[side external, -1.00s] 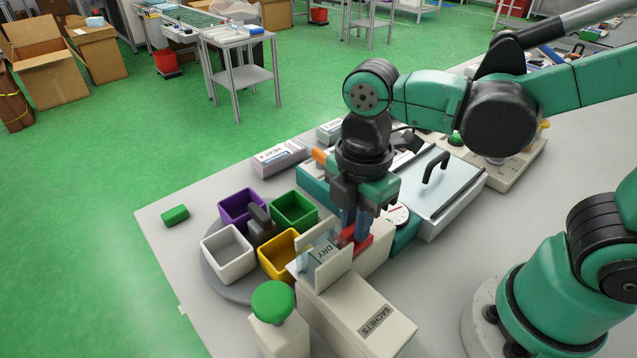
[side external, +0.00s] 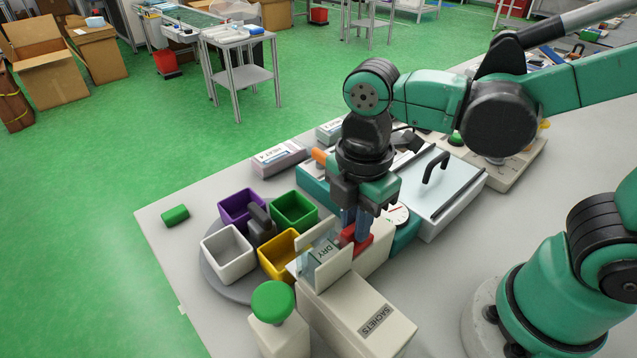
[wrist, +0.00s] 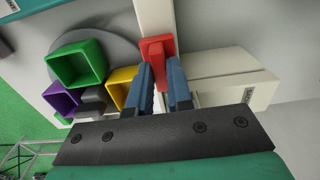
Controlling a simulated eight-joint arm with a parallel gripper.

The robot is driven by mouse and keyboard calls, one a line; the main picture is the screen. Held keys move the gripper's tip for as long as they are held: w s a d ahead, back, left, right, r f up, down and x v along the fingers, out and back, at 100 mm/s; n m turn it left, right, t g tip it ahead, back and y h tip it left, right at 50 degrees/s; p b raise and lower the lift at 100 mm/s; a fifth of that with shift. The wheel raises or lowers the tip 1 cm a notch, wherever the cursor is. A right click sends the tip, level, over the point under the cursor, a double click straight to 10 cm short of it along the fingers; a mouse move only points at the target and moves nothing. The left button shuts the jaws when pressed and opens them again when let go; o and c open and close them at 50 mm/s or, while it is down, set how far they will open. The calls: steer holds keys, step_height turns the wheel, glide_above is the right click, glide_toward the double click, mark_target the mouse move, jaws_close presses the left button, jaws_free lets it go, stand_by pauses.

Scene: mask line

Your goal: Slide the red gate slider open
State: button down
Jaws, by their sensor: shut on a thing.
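The red gate slider (side external: 361,246) sits on the white sachet dispenser (side external: 374,308), behind its upright plates. It also shows in the wrist view (wrist: 156,50) at the ends of my fingers. My gripper (side external: 355,231) points down with its blue fingers on either side of the slider's upright part, shut on it. In the wrist view my gripper (wrist: 161,75) has a narrow gap between its fingers, with the red piece at their tips. A clear packet marked DRY (side external: 322,253) stands between the dispenser's plates. The fingers partly hide the slider's grip.
A grey turntable (side external: 212,283) with white (side external: 229,267), purple (side external: 236,200), green (side external: 302,221) and yellow (side external: 271,268) bins stands left of the dispenser. A green button post (side external: 273,301) is in front. A lidded box (side external: 440,196) stands at the right.

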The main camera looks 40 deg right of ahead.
steer(key=shift+d, duration=2.55)
steer(key=c, duration=0.8)
jaws_free()
steer(key=shift+a, duration=0.1)
steer(key=shift+r, duration=2.8)
